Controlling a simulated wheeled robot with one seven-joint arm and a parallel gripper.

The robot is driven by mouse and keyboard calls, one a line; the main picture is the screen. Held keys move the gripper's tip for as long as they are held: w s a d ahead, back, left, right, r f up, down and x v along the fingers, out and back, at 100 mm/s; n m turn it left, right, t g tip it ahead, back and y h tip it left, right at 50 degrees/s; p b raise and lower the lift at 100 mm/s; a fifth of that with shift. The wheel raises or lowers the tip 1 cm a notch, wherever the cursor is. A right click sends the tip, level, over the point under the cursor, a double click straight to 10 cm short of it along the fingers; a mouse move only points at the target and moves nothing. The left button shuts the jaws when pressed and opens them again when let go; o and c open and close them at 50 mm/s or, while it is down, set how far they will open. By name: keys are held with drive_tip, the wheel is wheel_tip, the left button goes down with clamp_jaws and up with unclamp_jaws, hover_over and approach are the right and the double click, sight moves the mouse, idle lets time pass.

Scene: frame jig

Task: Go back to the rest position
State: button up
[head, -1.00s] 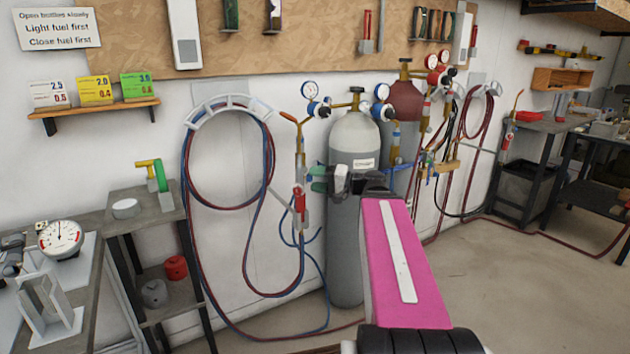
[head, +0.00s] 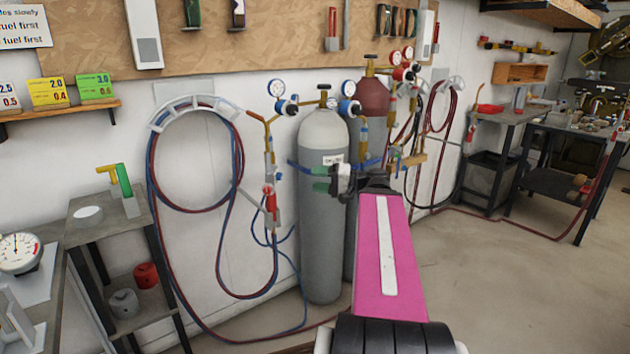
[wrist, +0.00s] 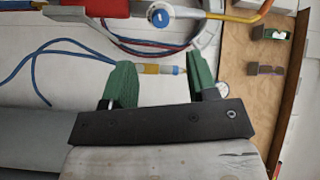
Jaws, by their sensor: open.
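My gripper (head: 320,178) is at the end of my pink arm in the head view, in front of the grey gas cylinder (head: 322,235). Its two green fingers stand apart in the wrist view (wrist: 160,75). A yellow fitting on a blue hose (wrist: 165,69) shows between the fingers there, seemingly beyond them; I cannot tell how far. I see nothing held. My arm hides part of the cylinders.
A hose hanger (head: 190,108) with coiled hoses and a red-handled torch (head: 270,200) is on the wall at left. A small grey stand (head: 135,225) is at lower left. A dark red cylinder (head: 371,100) stands behind. Open floor (head: 500,285) lies at right.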

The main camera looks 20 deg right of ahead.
idle(0.3)
drive_tip(key=s+a+f+n+g+h, duration=0.1)
drive_tip(key=f+h, duration=0.4)
drive_tip(key=f, duration=0.6)
drive_tip(key=s+a+f+g+h, duration=0.1)
drive_tip(key=a+f+g+h, duration=0.3)
drive_tip(key=f, duration=0.8)
drive_tip(key=s+a+f+n+g+h, duration=0.1)
drive_tip(key=a+f+g+h, duration=0.2)
drive_tip(key=f, duration=0.9)
drive_tip(key=a+h, duration=0.2)
drive_tip(key=h, duration=0.1)
drive_tip(key=shift+s+a+f+n+h, duration=0.15)
drive_tip(key=shift+s+a+n+h, duration=0.15)
drive_tip(key=shift+h, duration=0.1)
drive_tip(key=shift+w, duration=0.15)
